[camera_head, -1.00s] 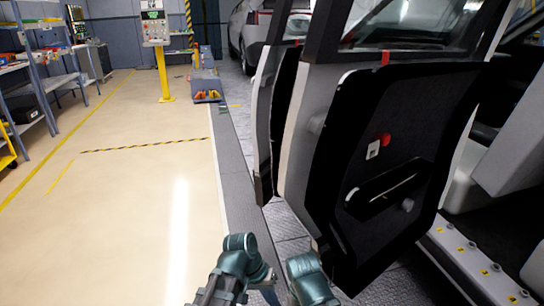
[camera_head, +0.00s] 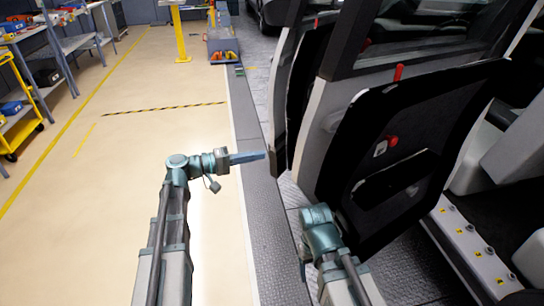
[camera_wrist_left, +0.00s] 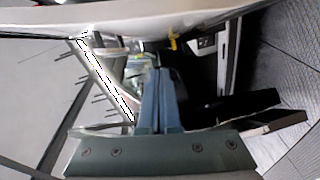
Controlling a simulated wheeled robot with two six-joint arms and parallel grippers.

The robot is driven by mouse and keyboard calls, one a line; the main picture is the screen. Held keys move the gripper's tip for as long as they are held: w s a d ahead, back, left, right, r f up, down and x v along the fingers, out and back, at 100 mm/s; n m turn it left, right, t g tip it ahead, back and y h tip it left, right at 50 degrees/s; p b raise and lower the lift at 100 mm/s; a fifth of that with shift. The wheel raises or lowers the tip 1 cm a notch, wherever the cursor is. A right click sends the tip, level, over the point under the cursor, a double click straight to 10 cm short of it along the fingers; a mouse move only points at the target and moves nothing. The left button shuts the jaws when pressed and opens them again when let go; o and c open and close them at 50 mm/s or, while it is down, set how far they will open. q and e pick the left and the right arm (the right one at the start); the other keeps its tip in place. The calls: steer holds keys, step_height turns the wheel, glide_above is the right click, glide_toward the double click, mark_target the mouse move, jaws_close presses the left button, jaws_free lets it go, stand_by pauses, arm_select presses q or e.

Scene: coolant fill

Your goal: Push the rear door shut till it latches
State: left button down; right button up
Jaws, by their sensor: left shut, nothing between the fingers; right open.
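Two car doors stand open at the right in the head view. The nearer door (camera_head: 395,150) shows its black inner panel with a handle recess and a red part. The further door (camera_head: 288,85) stands behind it, partly hidden by it; I cannot tell for sure which is the rear door. My left gripper (camera_head: 258,156) is shut and empty, its blue fingertips by the lower left edge of the further door. Touching or just apart, I cannot tell. The shut fingers also show in the left wrist view (camera_wrist_left: 160,100). My right arm is low by the nearer door; its gripper fingers are hidden.
A door sill (camera_head: 475,250) with yellow marks lies at the lower right. The floor left of the grey metal strip (camera_head: 250,200) is clear. Shelving (camera_head: 60,45) and a yellow cart (camera_head: 20,100) stand at the far left, and a yellow post (camera_head: 179,35) at the back.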

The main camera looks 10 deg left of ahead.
mark_target(292, 161)
arm_select(q)
steer(key=shift+w+d+f+b, duration=0.15)
steer(key=shift+d+f+b, duration=0.05)
steer(key=shift+d, duration=1.55)
steer(key=shift+w+d+f+b, duration=0.1)
steer(key=shift+d+f+b, duration=0.1)
steer(key=shift+d, duration=1.55)
steer(key=shift+w+d+f+b, duration=0.15)
steer(key=shift+d+f, duration=0.05)
steer(key=shift+d, duration=1.55)
